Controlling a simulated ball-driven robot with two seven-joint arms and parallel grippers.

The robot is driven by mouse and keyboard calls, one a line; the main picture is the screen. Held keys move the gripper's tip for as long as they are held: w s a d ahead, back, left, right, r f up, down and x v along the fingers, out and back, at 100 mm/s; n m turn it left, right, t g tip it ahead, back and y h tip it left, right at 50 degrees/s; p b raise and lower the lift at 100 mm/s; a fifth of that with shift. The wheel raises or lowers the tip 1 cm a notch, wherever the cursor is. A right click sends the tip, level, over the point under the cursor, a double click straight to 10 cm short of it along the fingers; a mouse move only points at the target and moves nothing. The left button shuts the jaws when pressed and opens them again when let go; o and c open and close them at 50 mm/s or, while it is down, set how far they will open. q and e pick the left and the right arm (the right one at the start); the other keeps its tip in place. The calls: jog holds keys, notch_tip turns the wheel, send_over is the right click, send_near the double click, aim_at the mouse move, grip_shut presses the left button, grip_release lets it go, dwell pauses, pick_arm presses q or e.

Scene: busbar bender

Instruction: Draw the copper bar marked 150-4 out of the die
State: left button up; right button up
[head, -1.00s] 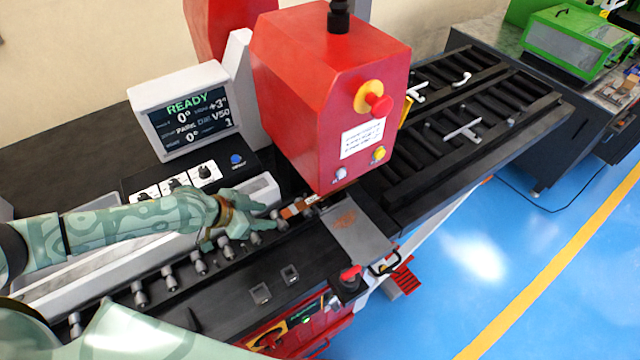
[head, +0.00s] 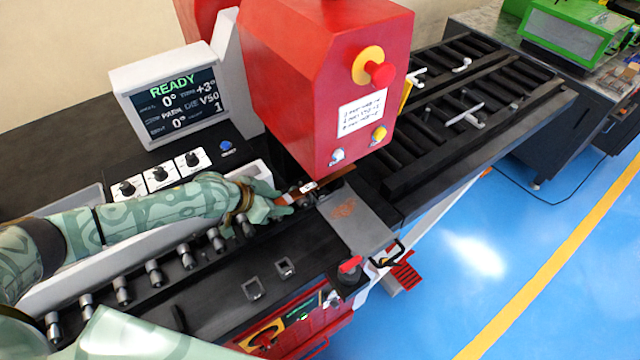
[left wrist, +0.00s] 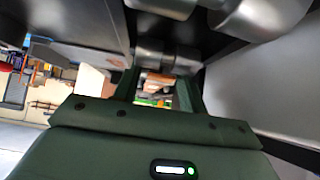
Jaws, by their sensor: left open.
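The copper bar (head: 338,181) is a thin brown strip under the red press head, with a small white label on it; the marking is too small to read. The label sits near the dark die parts (head: 318,193), and the bar's left end is at my left gripper (head: 284,203). That gripper is open, its fingertips around or beside the bar end; I cannot tell which. In the left wrist view the open fingers (left wrist: 155,92) show a small copper-coloured patch (left wrist: 154,80) between or beyond them. My right gripper is not in view.
The red press head (head: 325,90) overhangs the bar closely. A row of grey rollers (head: 154,272) lies below my left arm. A grey plate (head: 355,217) and red knob (head: 350,265) stand in front. The READY screen (head: 175,105) is behind; a black roller table (head: 470,130) extends right.

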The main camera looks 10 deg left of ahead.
pick_arm(q)
grip_shut()
jog(key=shift+r+p, duration=1.25)
jog(key=shift+r, duration=0.15)
jog(key=shift+s+d+p, duration=0.15)
jog(key=shift+d+p, duration=0.05)
jog(key=shift+p, duration=0.2)
jog(key=d+p, duration=0.1)
jog(key=s+p, duration=0.1)
jog(key=shift+s+d+r+p, duration=0.2)
jog(key=shift+s+d+p, duration=0.05)
jog(key=shift+d+p, duration=0.1)
jog(key=s+d+p, duration=0.3)
jog(key=p, duration=0.1)
jog(key=shift+s+d, duration=0.1)
jog(key=shift+d, duration=0.25)
jog(key=s+d+p, duration=0.3)
jog(key=d+p, duration=0.1)
jog(key=shift+s+f, duration=0.1)
jog(key=shift+s, duration=0.3)
jog(key=shift+s+d+f+p, duration=0.15)
jog(key=shift+s+d+p, duration=0.55)
jog(key=shift+s+d, duration=0.3)
